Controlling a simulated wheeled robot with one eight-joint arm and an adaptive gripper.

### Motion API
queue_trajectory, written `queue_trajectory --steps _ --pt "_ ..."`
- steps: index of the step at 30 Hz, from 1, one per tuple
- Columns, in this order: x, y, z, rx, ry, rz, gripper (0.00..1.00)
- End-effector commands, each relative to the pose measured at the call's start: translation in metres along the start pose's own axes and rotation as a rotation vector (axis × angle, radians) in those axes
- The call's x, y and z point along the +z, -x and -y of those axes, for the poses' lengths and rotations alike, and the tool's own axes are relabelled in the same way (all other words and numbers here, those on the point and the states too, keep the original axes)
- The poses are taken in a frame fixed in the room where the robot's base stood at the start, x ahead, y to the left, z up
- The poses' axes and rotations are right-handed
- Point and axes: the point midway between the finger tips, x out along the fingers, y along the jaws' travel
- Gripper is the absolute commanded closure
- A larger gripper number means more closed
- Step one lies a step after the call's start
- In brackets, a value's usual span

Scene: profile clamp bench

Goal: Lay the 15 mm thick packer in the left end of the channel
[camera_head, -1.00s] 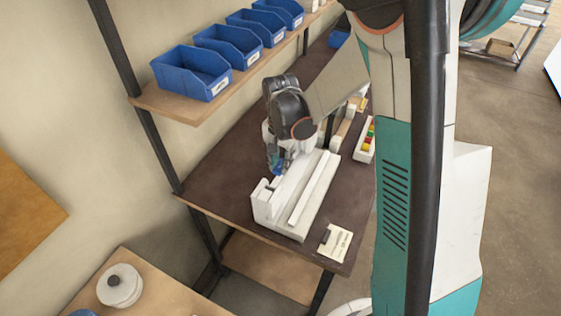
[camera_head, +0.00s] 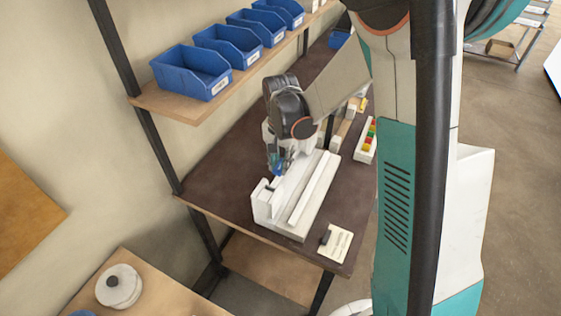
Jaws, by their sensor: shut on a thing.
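The white channel fixture (camera_head: 283,219) stands on the dark bench top, its long slot running away from me. My gripper (camera_head: 276,169) points down over the fixture's left side, towards its far half. It is shut on a small blue piece (camera_head: 277,171), which shows only as a patch between the fingers. I cannot read its thickness, nor tell whether it touches the fixture. The arm hides part of the fixture's far end.
A white tray (camera_head: 358,153) of coloured pieces stands to the right. A card (camera_head: 336,243) with a dark object on it lies at the near bench edge. Blue bins (camera_head: 192,73) line the shelf above left. The dark bench top (camera_head: 222,180) is clear left of the fixture.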

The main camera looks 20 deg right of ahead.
Motion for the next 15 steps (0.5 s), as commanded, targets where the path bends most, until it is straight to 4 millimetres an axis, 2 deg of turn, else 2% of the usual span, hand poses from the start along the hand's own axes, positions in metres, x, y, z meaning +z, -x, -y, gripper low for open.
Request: queue_trajectory --steps 15 --pt "-0.0001 -0.0059 0.0001 0.0 0.0 0.0 0.88"
